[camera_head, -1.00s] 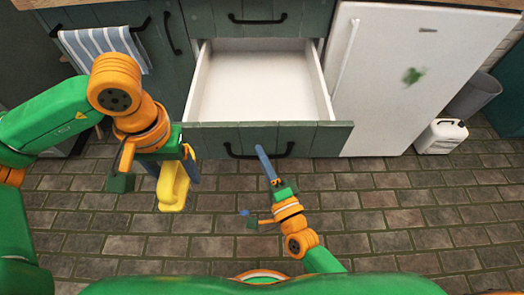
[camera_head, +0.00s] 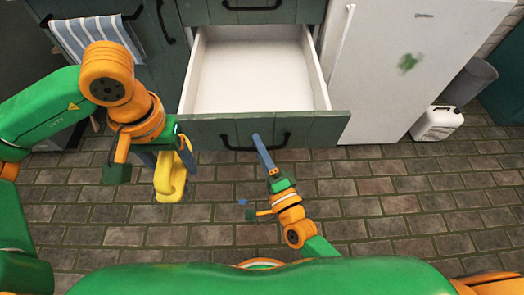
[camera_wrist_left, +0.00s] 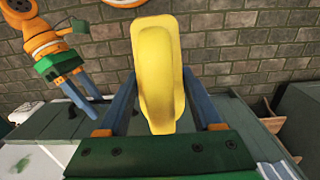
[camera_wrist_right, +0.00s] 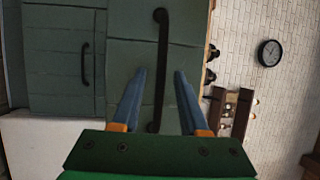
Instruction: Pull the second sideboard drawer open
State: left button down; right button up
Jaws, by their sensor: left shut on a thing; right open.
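The second sideboard drawer is pulled well out, and its green front (camera_head: 318,130) has a black handle (camera_head: 282,141). Its white inside (camera_head: 250,75) is empty. My right gripper (camera_head: 257,138) has its blue fingertips at the handle; I cannot tell whether they touch it. In the right wrist view a long black handle (camera_wrist_right: 162,60) shows between the open fingers (camera_wrist_right: 160,85). My left gripper (camera_head: 170,155) is shut on a yellow object (camera_head: 170,182), held left of the drawer front. The left wrist view shows the yellow object (camera_wrist_left: 158,70) between the fingers (camera_wrist_left: 157,100).
The top drawer (camera_head: 225,15) above is shut. A white fridge (camera_head: 390,90) with a green smudge stands right of the drawer. A white canister (camera_head: 437,122) and grey bin (camera_head: 470,82) are at the far right. A striped towel (camera_head: 97,45) hangs at left.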

aim_at(165, 153)
jog(key=v, duration=1.2)
jog(key=shift+f, duration=0.1)
